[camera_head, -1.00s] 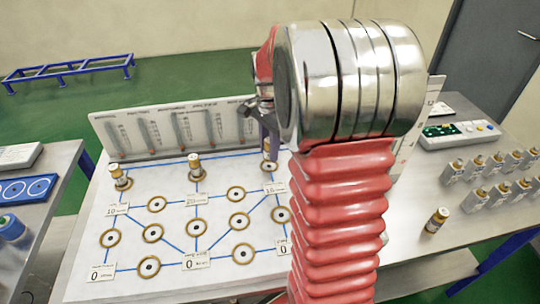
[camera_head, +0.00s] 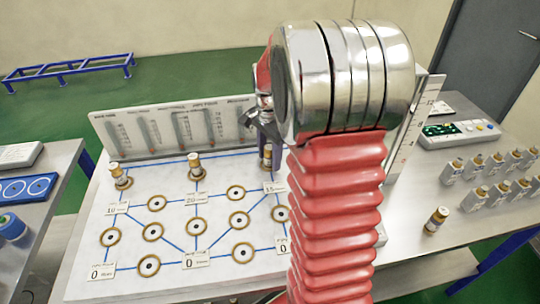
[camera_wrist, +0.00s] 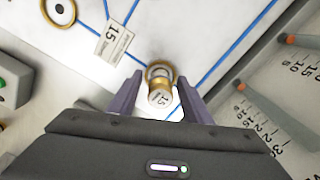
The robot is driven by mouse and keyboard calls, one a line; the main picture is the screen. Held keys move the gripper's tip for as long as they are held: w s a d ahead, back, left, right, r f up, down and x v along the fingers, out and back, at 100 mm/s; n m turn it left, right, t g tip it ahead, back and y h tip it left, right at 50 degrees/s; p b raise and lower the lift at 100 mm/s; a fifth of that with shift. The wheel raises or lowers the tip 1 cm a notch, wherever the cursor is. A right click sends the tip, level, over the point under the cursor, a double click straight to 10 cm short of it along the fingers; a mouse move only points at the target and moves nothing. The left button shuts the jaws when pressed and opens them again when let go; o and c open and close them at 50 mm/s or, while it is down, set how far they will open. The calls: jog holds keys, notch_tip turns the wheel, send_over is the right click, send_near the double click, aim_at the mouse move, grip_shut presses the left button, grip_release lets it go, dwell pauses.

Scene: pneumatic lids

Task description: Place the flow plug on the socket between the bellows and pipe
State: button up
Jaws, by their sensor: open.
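Gaps show between the plug and both fingers. The plug stands on a brass-ringed socket (camera_wrist: 160,70) where blue lines meet. In the head view this plug (camera_head: 266,154) is at the back right of the white board, partly hidden by my arm, with my gripper (camera_head: 257,124) above it. Two similar plugs stand on the back left (camera_head: 117,175) and back middle (camera_head: 195,167) sockets. I cannot read the bellows or pipe labels.
Several empty sockets (camera_head: 156,204) lie on the board. An upright gauge panel (camera_head: 175,130) stands behind it. Another plug (camera_head: 437,219) stands on the bench at right, near several grey bottle-like items (camera_head: 453,171). A control box (camera_head: 458,134) is at the back right.

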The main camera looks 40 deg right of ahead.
aim_at(269, 147)
notch_tip(269, 147, up, 12)
jog(key=shift+r, duration=0.1)
dwell(0.7)
dwell(0.4)
jog(key=shift+s+a+r+n, duration=0.1)
jog(key=shift+a+r+n, duration=0.15)
jog(key=shift+a, duration=0.2)
jog(key=s+a+n+t, duration=0.2)
jog(key=s+a+n, duration=0.6)
jog(key=a, duration=0.2)
jog(key=s+a+n+t, duration=0.3)
jog(key=s+a+n, duration=0.5)
jog(key=a, duration=0.3)
jog(key=shift+s+a+n+t, duration=0.3)
jog(key=shift+s+n, duration=0.05)
jog(key=shift+n, duration=0.3)
